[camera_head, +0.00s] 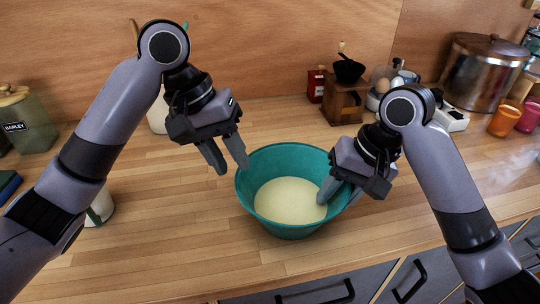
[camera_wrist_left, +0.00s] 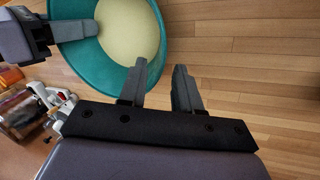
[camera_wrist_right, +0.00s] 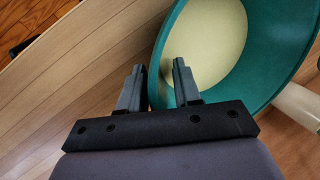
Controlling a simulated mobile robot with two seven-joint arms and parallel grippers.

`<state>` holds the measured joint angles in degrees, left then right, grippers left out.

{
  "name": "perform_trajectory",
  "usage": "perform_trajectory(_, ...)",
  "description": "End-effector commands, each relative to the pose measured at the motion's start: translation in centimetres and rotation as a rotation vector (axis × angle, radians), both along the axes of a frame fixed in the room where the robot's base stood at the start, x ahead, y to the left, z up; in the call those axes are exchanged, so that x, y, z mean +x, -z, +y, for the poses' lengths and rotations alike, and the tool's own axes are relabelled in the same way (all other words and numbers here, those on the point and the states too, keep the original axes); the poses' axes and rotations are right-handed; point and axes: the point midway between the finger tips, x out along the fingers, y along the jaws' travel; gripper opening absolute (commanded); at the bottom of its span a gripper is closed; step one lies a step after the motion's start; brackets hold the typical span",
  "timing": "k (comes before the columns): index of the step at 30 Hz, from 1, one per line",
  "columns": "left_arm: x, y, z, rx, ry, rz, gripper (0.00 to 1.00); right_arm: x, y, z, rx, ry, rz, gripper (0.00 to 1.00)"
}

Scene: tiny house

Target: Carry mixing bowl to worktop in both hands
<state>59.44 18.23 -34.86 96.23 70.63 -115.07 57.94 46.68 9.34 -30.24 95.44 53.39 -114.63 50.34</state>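The teal mixing bowl (camera_head: 262,166) stands upright on the wooden worktop (camera_head: 180,235), near its front edge, with pale cream contents inside. It also shows in the left wrist view (camera_wrist_left: 72,62) and the right wrist view (camera_wrist_right: 283,62). One finger is over the inside and the other outside. Whether they touch the wall I cannot tell.
A coffee grinder (camera_head: 344,100), a large steel pot (camera_head: 484,72) and orange and pink cups stand at the back right. A barley jar (camera_head: 27,122) is at the back left. A white cup (camera_head: 101,207) is partly behind my left arm. The worktop left of the bowl is clear.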

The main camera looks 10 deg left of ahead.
Motion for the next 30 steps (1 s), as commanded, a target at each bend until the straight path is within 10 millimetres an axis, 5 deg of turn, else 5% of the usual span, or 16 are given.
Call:
perform_trajectory(6,0.0,-2.8,1.1,0.002,-0.002,0.000,0.33,0.0,0.0,0.0,0.000,0.000,0.000,0.33)
perform_trajectory(14,0.0,-3.7,1.4,0.001,0.000,0.002,0.33,0.1,-0.6,-0.2,-0.001,0.001,-0.003,0.33)
perform_trajectory(30,0.0,-3.7,1.4,0.000,-0.001,0.001,0.33,0.1,-9.2,-3.5,-0.003,0.003,-0.003,0.33)
